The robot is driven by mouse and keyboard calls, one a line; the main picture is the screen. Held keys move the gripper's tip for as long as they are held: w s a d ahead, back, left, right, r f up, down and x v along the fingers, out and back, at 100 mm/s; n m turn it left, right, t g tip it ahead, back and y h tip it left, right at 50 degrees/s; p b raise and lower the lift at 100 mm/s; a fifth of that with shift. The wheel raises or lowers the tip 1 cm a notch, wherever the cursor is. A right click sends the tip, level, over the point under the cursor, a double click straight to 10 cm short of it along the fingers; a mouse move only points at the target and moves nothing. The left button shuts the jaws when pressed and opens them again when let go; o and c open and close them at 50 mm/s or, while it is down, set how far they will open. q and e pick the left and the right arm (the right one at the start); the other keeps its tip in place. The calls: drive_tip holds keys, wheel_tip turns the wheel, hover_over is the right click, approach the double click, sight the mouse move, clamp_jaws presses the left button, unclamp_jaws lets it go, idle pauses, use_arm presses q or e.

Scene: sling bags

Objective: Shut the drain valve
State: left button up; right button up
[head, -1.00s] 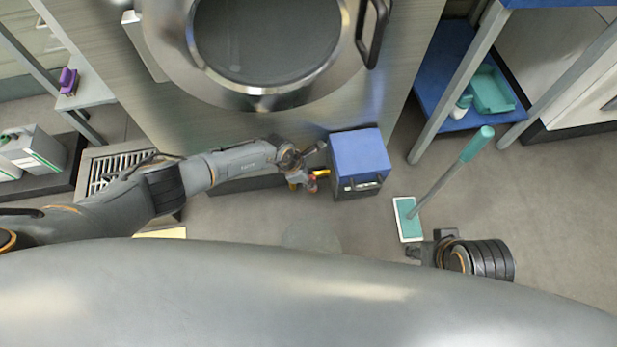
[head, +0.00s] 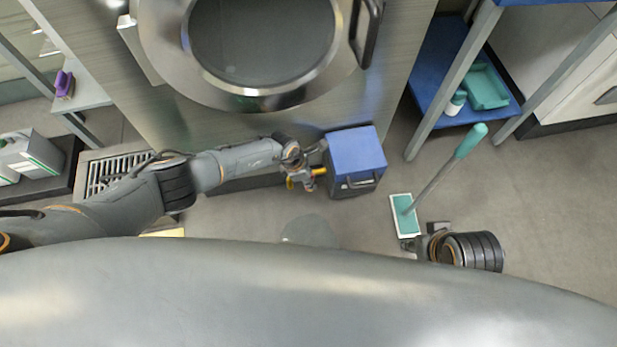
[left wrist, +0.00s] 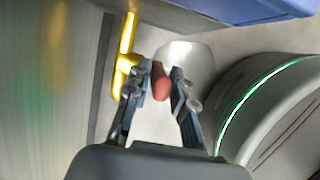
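The drain valve shows as a yellow pipe (left wrist: 128,45) with a red handle (left wrist: 160,82) in the left wrist view. My left gripper (left wrist: 162,78) has its two fingers either side of the red handle, drawn in close to its width. In the head view my left gripper (head: 303,180) is low in front of the machine, left of the blue-topped box, with the yellow part (head: 319,171) beside it. The fingers partly hide the handle there. My right gripper (head: 411,244) shows small near the mop head; its fingers are unclear.
The washing machine (head: 330,100) stands ahead with its round door. A blue-topped box (head: 356,152) stands right of my left gripper. A green mop (head: 406,216) leans near my right arm. A floor grate (head: 118,172) lies left, and a blue shelf (head: 437,85) stands right.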

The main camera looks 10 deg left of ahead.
use_arm(q)
drive_tip(key=shift+o, duration=0.5)
drive_tip(key=shift+a, duration=0.1)
drive_tip(key=shift+a+r, duration=0.25)
drive_tip(key=shift+r, duration=0.4)
drive_tip(key=v, duration=1)
drive_tip(key=shift+r, duration=0.3)
drive_tip(key=shift+s, duration=0.1)
